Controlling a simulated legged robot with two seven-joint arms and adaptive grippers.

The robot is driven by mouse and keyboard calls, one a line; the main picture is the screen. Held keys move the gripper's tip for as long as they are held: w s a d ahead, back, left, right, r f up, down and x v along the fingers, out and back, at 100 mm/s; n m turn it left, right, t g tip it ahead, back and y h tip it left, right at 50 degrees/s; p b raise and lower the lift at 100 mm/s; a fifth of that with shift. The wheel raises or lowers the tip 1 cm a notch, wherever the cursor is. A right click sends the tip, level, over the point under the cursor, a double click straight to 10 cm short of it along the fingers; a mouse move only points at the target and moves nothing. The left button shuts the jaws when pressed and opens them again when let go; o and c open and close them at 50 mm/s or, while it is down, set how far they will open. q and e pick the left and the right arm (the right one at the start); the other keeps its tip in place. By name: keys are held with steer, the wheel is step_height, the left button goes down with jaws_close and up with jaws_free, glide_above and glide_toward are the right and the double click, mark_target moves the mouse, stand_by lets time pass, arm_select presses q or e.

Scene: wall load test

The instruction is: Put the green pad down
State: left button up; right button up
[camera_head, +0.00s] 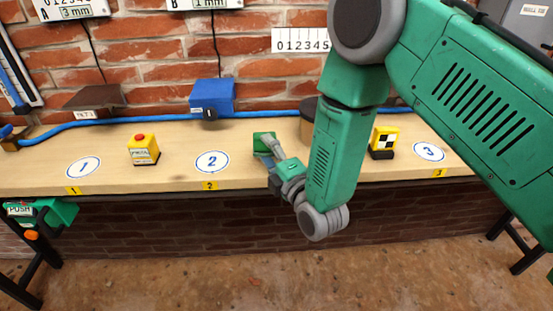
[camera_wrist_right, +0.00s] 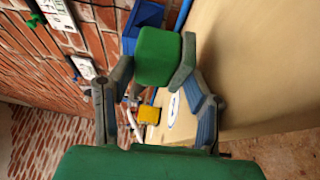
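The green pad (camera_head: 264,140) shows over the bench top, between the round marks 2 and 3. In the wrist view the green pad (camera_wrist_right: 158,56) sits between the fingertips of my right gripper (camera_wrist_right: 154,76), which appear to touch it on both sides. My right gripper (camera_head: 272,152) also shows in the head view, reaching over the bench's front edge. I cannot tell whether the pad touches the bench. My left gripper is not in view.
The wooden bench (camera_head: 115,180) carries a yellow box with a red button (camera_head: 144,150), a blue block (camera_head: 211,96) and a yellow-black target block (camera_head: 384,142). A blue hose (camera_head: 150,119) runs along the back. A dark round-topped object (camera_head: 307,120) is partly behind my arm.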

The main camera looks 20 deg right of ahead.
steer(key=shift+s+r+p, duration=0.1)
steer(key=shift+r+p, duration=0.05)
steer(key=shift+p, duration=0.25)
steer(key=s+d+b, duration=0.2)
steer(key=s+b, duration=0.3)
steer(key=s, duration=0.6)
steer(key=shift+s, duration=0.35)
steer(key=s+d+f+m+g+h, duration=0.25)
steer(key=f+m+g, duration=0.3)
steer(key=f, duration=0.65)
steer(key=s+d+f+m+g, duration=0.3)
steer(key=s+f+m+g, duration=0.3)
steer(key=s, duration=0.5)
steer(key=s+d+f+m+g, duration=0.3)
steer(key=s+f+m+g, duration=0.3)
steer(key=s+f+m, duration=0.2)
steer(key=s+f, duration=0.1)
steer(key=s, duration=0.1)
steer(key=shift+s+h, duration=0.35)
steer(key=shift+w, duration=0.15)
